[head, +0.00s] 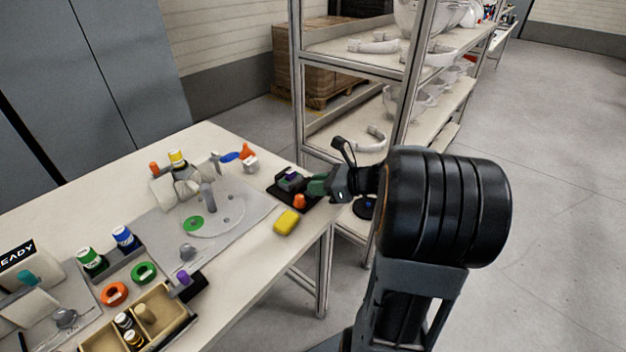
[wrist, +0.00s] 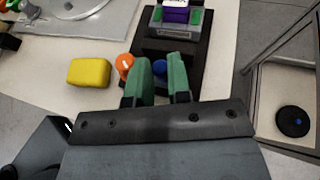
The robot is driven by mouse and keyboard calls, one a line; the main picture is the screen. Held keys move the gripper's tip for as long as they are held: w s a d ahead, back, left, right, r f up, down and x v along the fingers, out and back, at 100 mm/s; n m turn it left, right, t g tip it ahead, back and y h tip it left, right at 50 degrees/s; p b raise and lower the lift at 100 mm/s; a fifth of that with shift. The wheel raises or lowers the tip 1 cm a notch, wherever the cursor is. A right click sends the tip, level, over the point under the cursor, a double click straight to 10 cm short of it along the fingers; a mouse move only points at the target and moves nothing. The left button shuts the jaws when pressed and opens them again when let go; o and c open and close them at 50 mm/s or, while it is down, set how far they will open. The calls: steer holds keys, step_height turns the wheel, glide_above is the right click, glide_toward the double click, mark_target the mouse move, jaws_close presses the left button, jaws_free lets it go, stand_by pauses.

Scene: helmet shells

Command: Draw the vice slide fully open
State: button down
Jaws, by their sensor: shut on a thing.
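The vice (head: 292,182) sits on a black base at the right end of the workbench. In the wrist view the vice (wrist: 177,32) has grey and green jaws around a purple block (wrist: 176,13) with a white top. A blue knob (wrist: 159,68) lies on the near side of the vice. My gripper (head: 318,187) reaches in from the right. In the wrist view my gripper's green fingers (wrist: 161,62) are shut on the blue knob, one finger on each side. An orange knob (wrist: 124,63) stands just left of the fingers. The slide itself is partly hidden by the fingers.
A yellow block (head: 287,222) lies on the bench beside the vice base. The bench edge is close under my gripper. A metal shelf rack (head: 297,80) with white shells stands just behind. A grey plate (head: 160,232) with fittings lies further left.

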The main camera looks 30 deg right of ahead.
steer(key=c, duration=1.4)
jaws_free()
steer(key=shift+s+d, duration=0.1)
steer(key=shift+s, duration=0.15)
steer(key=o, duration=0.3)
steer(key=shift+o, duration=0.2)
steer(key=p+v, duration=0.2)
steer(key=v, duration=1.1)
steer(key=shift+s+d+r+p, duration=0.15)
steer(key=shift+d+r+p, duration=0.05)
steer(key=shift+r+p, duration=0.1)
